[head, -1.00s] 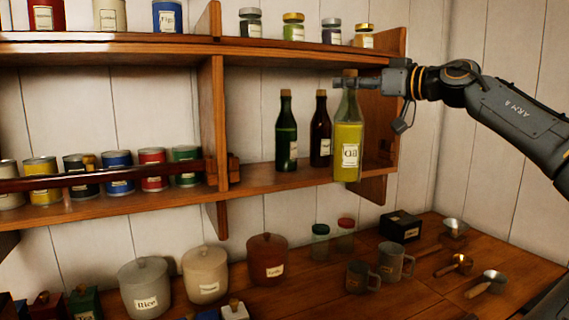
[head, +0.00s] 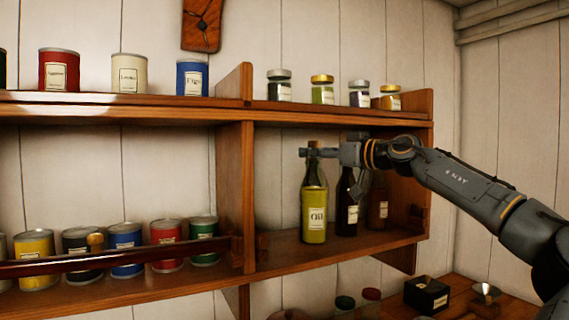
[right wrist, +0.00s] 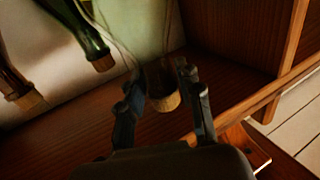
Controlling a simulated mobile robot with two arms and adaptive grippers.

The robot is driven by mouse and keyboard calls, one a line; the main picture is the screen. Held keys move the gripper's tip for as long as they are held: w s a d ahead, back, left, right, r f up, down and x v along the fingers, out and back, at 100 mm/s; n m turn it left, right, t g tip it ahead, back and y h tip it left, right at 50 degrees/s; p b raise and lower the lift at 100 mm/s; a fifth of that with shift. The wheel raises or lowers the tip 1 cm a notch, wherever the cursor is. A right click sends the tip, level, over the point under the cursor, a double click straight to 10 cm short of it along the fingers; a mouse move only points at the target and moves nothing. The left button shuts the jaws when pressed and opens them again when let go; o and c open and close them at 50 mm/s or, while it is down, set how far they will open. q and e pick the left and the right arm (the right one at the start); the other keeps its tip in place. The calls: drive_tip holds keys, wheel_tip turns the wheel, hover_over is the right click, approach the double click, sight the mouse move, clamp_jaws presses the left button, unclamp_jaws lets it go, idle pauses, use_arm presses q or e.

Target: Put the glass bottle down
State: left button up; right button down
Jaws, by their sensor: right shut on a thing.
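The glass bottle (head: 315,218) is labelled "Oil", holds yellow-green liquid and stands upright in the right bay of the middle shelf (head: 290,250). Its base is at the shelf board; I cannot tell whether it touches. My right gripper (head: 311,152) reaches in from the right and is shut on the bottle's neck, just below the cork. In the right wrist view the cork (right wrist: 166,101) sits between the two fingers (right wrist: 160,92). Two dark bottles (head: 347,208) (head: 378,210) stand to its right. My left gripper is not in view.
The divider (head: 236,195) is left of the bottle, with bare shelf between. The upper shelf (head: 340,118) with several jars (head: 322,91) runs above my gripper. Several cans (head: 166,245) stand behind a rail (head: 120,264). A dark box (head: 427,295) is on the counter below.

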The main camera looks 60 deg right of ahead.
use_arm(q)
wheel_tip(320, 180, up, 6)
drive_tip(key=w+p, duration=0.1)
drive_tip(key=p, duration=0.4)
use_arm(e)
drive_tip(key=w+d+f, duration=0.2)
drive_tip(key=w+f, duration=0.1)
drive_tip(key=w, duration=0.7)
drive_tip(key=shift+w+f, duration=0.15)
drive_tip(key=shift+w, duration=0.25)
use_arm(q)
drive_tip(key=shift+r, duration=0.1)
use_arm(e)
drive_tip(key=c, duration=0.9)
unclamp_jaws()
drive_tip(key=shift+f, duration=0.1)
drive_tip(key=shift+s, duration=0.1)
